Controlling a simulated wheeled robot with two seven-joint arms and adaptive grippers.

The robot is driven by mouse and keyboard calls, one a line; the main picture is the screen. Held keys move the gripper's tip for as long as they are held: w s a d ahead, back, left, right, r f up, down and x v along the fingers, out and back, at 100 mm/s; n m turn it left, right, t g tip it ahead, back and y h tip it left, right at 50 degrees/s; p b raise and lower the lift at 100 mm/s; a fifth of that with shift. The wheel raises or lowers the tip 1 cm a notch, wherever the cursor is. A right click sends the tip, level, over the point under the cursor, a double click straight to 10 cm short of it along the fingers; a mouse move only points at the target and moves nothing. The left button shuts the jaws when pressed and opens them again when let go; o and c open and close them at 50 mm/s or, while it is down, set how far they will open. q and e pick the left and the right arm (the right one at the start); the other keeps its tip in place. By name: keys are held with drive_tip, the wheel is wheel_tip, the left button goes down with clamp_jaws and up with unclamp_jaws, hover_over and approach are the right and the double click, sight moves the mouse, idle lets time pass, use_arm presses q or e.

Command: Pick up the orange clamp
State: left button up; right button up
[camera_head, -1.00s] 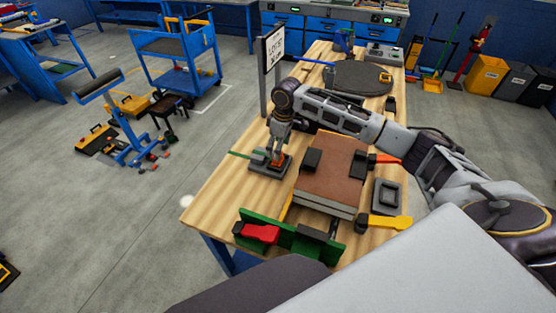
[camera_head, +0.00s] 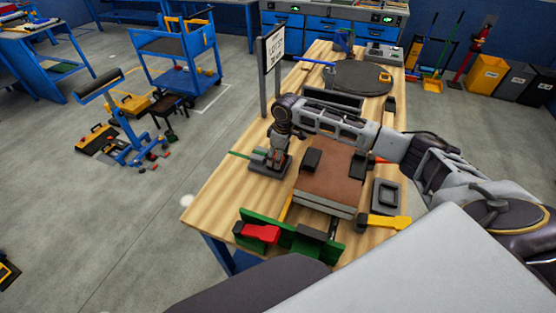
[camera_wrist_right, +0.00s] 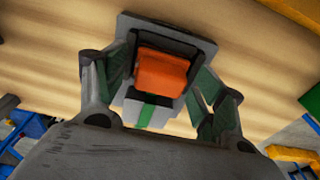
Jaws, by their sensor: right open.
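In the right wrist view an orange block (camera_wrist_right: 162,74), which looks like part of the orange clamp, sits in a dark square frame with a grey, green-striped part below it. My right gripper (camera_wrist_right: 160,88) is open, with its fingers on either side of this piece. I cannot tell whether they touch it. In the head view my right gripper (camera_head: 277,163) points down over a dark base (camera_head: 262,168) near the table's left edge and hides most of the orange. My left gripper is not in view.
A brown-topped panel stack (camera_head: 330,185) with black clamp blocks lies right of the gripper. A red clamp (camera_head: 262,233) on a green piece and a yellow-handled clamp (camera_head: 388,222) are nearer. A sign (camera_head: 273,50) on a post stands behind. Bare wood (camera_head: 215,195) shows at front left.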

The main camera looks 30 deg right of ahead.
drive_tip(key=shift+c, duration=0.3)
drive_tip(key=c, duration=1.1)
drive_tip(key=shift+r, duration=0.1)
drive_tip(key=shift+r, duration=4.9)
drive_tip(key=shift+r, duration=0.1)
wheel_tip(320, 180, up, 5)
drive_tip(key=p, duration=0.5)
drive_tip(key=shift+p, duration=0.4)
drive_tip(key=shift+a+r+p, duration=0.2)
drive_tip(key=shift+r+p, duration=0.05)
drive_tip(key=shift+p, duration=0.25)
